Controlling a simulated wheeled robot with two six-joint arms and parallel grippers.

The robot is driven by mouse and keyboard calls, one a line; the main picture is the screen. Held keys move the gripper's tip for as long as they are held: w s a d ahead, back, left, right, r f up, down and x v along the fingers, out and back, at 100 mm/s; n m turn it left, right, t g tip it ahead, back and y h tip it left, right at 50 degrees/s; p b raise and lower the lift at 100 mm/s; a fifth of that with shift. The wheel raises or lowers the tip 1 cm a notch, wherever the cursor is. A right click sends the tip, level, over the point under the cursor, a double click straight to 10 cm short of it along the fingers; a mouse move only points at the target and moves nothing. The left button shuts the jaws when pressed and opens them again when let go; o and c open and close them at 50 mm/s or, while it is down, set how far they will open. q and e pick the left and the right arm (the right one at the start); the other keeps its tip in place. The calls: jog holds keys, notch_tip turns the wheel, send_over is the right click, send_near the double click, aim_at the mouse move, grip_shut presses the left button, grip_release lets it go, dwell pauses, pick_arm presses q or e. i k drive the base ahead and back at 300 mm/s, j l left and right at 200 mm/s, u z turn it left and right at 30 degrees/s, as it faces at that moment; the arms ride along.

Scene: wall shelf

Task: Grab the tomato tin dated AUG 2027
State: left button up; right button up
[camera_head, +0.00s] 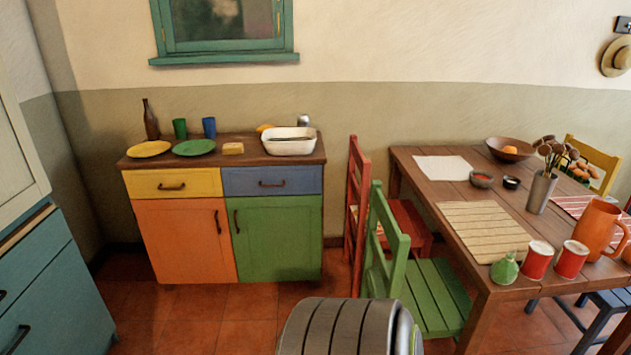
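No tomato tin with a readable date shows in the head view. Two red cylinders with pale tops stand side by side near the front edge of the table: a left one (537,261) and a right one (571,260). I cannot tell whether they are tins or cups, and no lettering is legible on them. A small grey metallic item (303,120) stands behind the white dish on the cabinet, too small to identify. Neither of my grippers is in view.
A wooden table (415,162) stands at the right, with a green chair (437,290) and a red chair (355,205) beside it. An orange jug (595,228) is by the red cylinders. A colourful cabinet (185,235) stands against the wall; tiled floor (200,325) lies before it.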

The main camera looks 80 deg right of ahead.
aim_at(571, 258)
jog(key=z, duration=4.05)
jog(key=i+l+u, duration=0.1)
jog(key=i+l, duration=0.15)
jog(key=i+l+u, duration=0.15)
jog(key=l, duration=0.25)
jog(key=i+l+u, duration=0.1)
jog(key=i+l, duration=0.25)
jog(key=i+l+u, duration=0.15)
jog(key=l, duration=0.25)
jog(key=i+l+u, duration=0.1)
jog(key=i+l, duration=0.2)
jog(key=l, duration=0.15)
jog(key=i+l+u, duration=0.15)
jog(key=l, duration=0.25)
